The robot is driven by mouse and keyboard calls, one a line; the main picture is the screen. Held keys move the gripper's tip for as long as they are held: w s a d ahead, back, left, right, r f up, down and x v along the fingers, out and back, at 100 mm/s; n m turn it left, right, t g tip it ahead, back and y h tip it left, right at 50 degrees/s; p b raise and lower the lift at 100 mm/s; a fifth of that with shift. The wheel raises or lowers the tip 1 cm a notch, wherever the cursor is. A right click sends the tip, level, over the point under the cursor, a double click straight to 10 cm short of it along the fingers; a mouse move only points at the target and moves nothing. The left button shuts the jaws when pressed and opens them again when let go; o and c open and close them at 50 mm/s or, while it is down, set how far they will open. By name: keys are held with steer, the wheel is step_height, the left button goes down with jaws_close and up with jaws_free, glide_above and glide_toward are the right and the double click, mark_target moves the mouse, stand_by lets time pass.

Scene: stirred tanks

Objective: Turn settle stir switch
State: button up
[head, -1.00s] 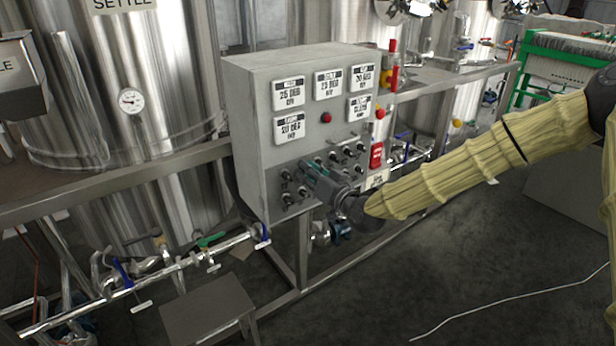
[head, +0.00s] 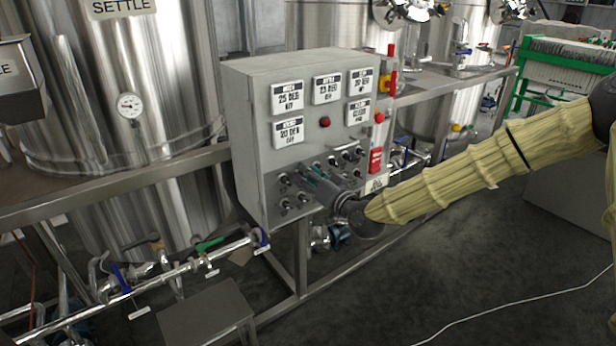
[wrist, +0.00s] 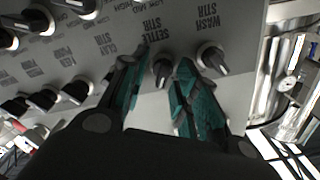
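The grey control box (head: 250,150) carries rows of black stir switches on its front. In the wrist view the settle stir switch (wrist: 161,71) is a black knob with a pale pointer edge, near its upside-down "SETTLE STIR" label. My gripper (wrist: 164,60) is open, with one teal-padded finger on each side of this knob. I cannot tell whether the pads touch it. In the head view my gripper (head: 312,178) is at the lower switches and hides some of them.
The wash stir knob (wrist: 211,60) is close beside the right finger. Other knobs (wrist: 76,91) lie to the left. A red switch box (head: 376,160) is on the panel's right side. A steel tank (head: 120,60) labelled SETTLE stands left. A small metal step (head: 205,310) is below.

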steer(key=v, duration=1.2)
steer(key=s+d+f+g+h+p, duration=0.1)
steer(key=s+f+g+h, duration=0.1)
steer(key=s+f, duration=0.55)
steer(key=s+f+m+g+h, duration=0.1)
steer(key=s+f+g, duration=0.25)
steer(key=f, duration=0.75)
steer(key=s+d+f+g+h+p, duration=0.1)
steer(key=s+f+g+h, duration=0.1)
steer(key=s+f, duration=0.6)
steer(key=s+d+f+g+h, duration=0.2)
steer(key=s+d+f, duration=0.2)
steer(key=s, duration=0.4)
steer(key=s+d+f+g+h, duration=0.1)
steer(key=s+d+f+g, duration=0.1)
steer(key=s+d+f, duration=0.3)
steer(key=s+d+f+g+h+p, duration=0.1)
steer(key=s+d+f+g+h, duration=0.1)
steer(key=s, duration=0.8)
step_height(320, 180, down, 3)
steer(key=d+g, duration=0.1)
steer(key=d, duration=0.1)
steer(key=shift+s+d+h, duration=0.3)
steer(key=shift+d, duration=0.05)
steer(key=shift+a+f, duration=0.1)
